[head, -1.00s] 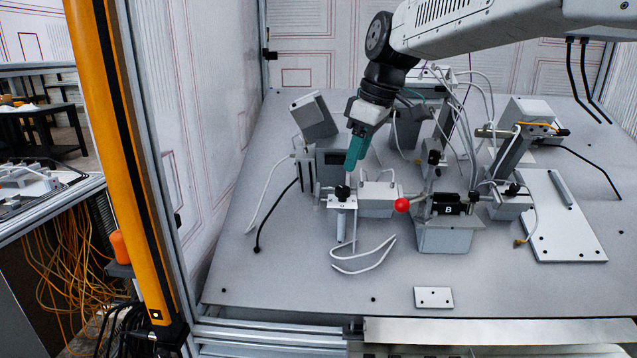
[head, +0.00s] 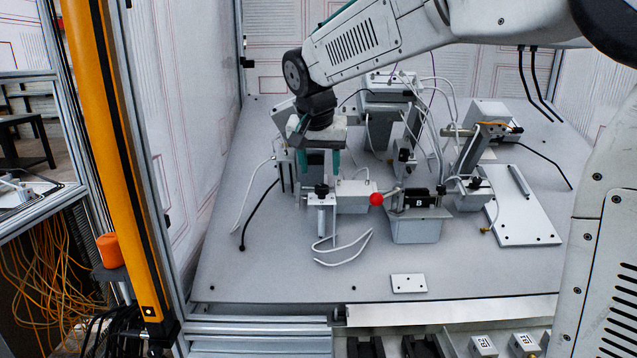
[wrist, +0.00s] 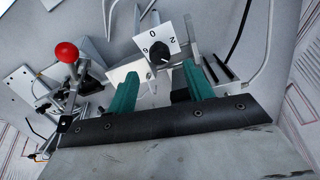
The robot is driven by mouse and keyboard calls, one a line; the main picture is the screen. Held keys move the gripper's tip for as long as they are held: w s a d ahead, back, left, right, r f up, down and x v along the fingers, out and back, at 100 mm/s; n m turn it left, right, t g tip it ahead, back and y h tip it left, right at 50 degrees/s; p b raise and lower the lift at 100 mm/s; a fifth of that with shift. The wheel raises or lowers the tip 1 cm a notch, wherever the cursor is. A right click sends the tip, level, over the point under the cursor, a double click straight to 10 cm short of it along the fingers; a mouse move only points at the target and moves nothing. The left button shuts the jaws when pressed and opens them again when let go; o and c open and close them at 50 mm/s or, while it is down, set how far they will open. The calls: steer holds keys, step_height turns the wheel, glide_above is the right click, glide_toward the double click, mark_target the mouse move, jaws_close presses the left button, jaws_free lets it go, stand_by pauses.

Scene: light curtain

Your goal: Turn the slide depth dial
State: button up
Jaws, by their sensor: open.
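The slide depth dial (head: 321,190) is a small black knob on a white bracket near the front left of the grey table. In the wrist view the black knob (wrist: 157,53) sits on a white square plate with black figures, 0 and 2 among them. My gripper (head: 319,170) is open, its two teal fingers pointing down just above the dial. In the wrist view my gripper (wrist: 160,73) has its fingertips apart, with the knob lying between and beyond them. No touch shows. I cannot make out the knob's exact setting.
A red ball-ended lever (head: 376,199) stands right of the dial, on a grey block marked B (head: 418,229). It also shows in the wrist view (wrist: 66,52). A yellow post (head: 112,160) rises at left.

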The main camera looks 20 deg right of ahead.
mark_target(322, 186)
steer(key=x, duration=0.5)
steer(key=shift+w+d+f, duration=0.1)
steer(key=shift+f, duration=0.2)
steer(key=c, duration=1)
